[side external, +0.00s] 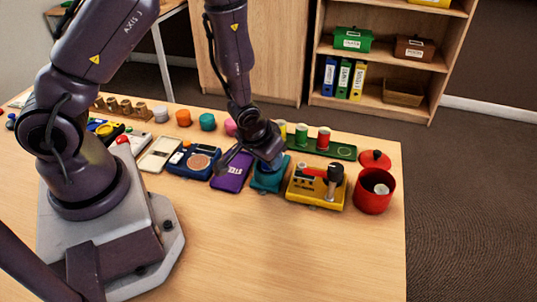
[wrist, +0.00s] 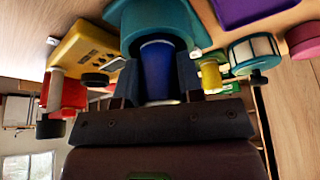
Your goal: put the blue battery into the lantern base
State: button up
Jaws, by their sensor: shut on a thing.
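My gripper (side external: 268,162) is over the teal lantern base (side external: 266,183) in the side view and hides much of its top. In the wrist view my gripper (wrist: 158,84) is shut on the blue battery (wrist: 157,68), which sits between its two dark fingers. The far end of the battery is at the round teal lantern base (wrist: 180,22). I cannot tell how deep the battery sits in it.
A yellow device (side external: 308,188) with a dark knob stands just right of the lantern base, then a red pot (side external: 377,198). A purple block (side external: 232,172) lies on the left. A green tray (side external: 340,151) with cylinders is behind. The table front is clear.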

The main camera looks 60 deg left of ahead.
jog(key=shift+f, duration=0.25)
jog(key=o, duration=0.7)
jog(key=shift+v, duration=5.6)
jog(key=shift+w, duration=0.1)
notch_tip(320, 180, up, 6)
